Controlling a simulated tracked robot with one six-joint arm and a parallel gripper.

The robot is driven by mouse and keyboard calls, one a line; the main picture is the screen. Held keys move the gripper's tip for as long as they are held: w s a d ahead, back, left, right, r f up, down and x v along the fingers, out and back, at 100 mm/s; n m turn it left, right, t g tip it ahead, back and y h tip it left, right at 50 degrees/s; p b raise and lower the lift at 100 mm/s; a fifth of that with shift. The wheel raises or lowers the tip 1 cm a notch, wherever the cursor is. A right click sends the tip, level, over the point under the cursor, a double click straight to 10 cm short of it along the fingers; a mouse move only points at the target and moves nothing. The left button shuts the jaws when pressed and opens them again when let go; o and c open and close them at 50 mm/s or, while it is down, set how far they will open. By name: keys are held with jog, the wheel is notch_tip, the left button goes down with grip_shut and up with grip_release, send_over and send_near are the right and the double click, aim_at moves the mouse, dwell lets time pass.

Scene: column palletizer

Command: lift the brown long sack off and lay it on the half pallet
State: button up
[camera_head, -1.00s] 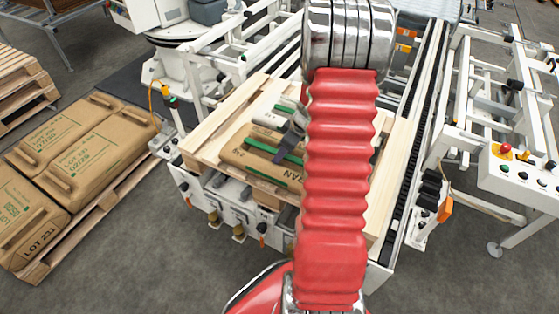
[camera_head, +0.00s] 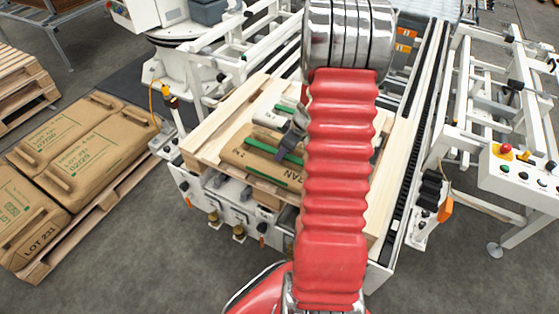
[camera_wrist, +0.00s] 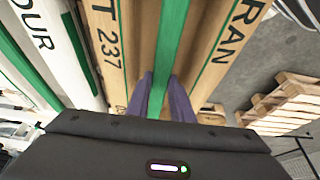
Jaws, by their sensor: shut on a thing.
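The brown long sack (camera_head: 262,162) with a green band lies in the wooden-sided bay of the palletizer, partly hidden by my arm. In the wrist view the sack (camera_wrist: 118,42) shows black lettering and a raised green strip (camera_wrist: 172,35) along its middle. My gripper (camera_wrist: 160,88) has its two fingers shut on this strip, one on each side. In the head view my gripper (camera_head: 290,143) shows just left of my red arm, over the sack. I cannot tell which pallet is the half pallet; a bare wooden pallet (camera_wrist: 285,97) shows at the right in the wrist view.
A white sack (camera_head: 268,119) lies close behind the brown one; it also shows in the wrist view (camera_wrist: 48,45). Wooden boards (camera_head: 228,112) and white machine frames surround the bay. Brown sacks fill a pallet (camera_head: 105,205) at left. Grey floor is clear in front.

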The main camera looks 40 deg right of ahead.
grip_shut()
dwell(0.7)
jog(key=shift+r, duration=0.15)
jog(key=shift+w+r, duration=0.1)
jog(key=shift+r, duration=0.25)
notch_tip(320, 180, up, 9)
jog(key=shift+r, duration=0.15)
dwell(0.4)
dwell(1.0)
